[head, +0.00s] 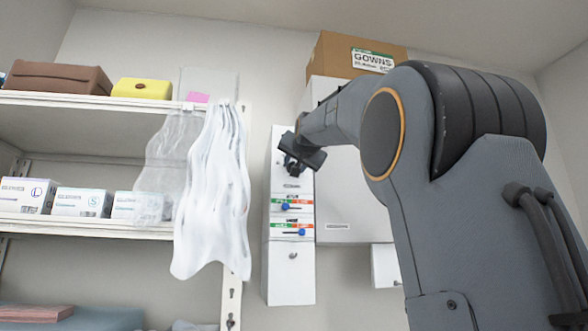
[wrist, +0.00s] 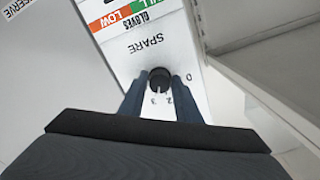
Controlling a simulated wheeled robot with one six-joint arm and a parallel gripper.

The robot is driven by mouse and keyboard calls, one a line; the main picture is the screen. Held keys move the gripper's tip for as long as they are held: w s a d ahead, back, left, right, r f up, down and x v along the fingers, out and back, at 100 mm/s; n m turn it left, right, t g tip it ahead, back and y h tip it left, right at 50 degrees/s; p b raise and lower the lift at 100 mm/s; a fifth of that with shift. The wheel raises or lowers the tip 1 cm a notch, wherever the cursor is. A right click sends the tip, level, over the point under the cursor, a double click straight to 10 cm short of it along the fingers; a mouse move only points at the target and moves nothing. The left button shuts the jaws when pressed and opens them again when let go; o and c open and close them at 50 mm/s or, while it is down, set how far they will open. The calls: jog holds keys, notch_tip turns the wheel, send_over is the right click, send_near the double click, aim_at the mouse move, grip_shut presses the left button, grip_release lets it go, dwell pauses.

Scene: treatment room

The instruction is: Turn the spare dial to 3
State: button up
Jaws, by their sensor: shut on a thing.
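The spare dial (wrist: 160,78) is a round black knob with a white pointer mark, on a white panel (wrist: 125,65) under the word SPARE, which reads upside down in the wrist view. The numbers 0, 2 and 3 show around it. The pointer faces down in the picture, towards the gap between 2 and 3. My gripper (wrist: 158,106) is shut on the dial, one blue-grey finger on each side. In the head view my gripper (head: 291,163) is at the upper part of the panel (head: 290,277) and hides the dial.
Below the dial in the head view are two coloured gauges with blue markers (head: 285,206) (head: 301,232). A GOWNS box (head: 338,57) stands on a white cabinet (head: 340,190) to the right. A shelf (head: 90,228) with boxes and hanging white sheeting (head: 212,200) is left.

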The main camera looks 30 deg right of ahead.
jog(key=shift+m, duration=0.6)
jog(key=o, duration=1)
jog(key=shift+s, duration=0.1)
jog(key=b+v, duration=0.3)
jog(key=v, duration=0.4)
jog(key=shift+s+a+b, duration=0.1)
jog(key=shift+s+b, duration=0.2)
jog(key=shift+s, duration=0.1)
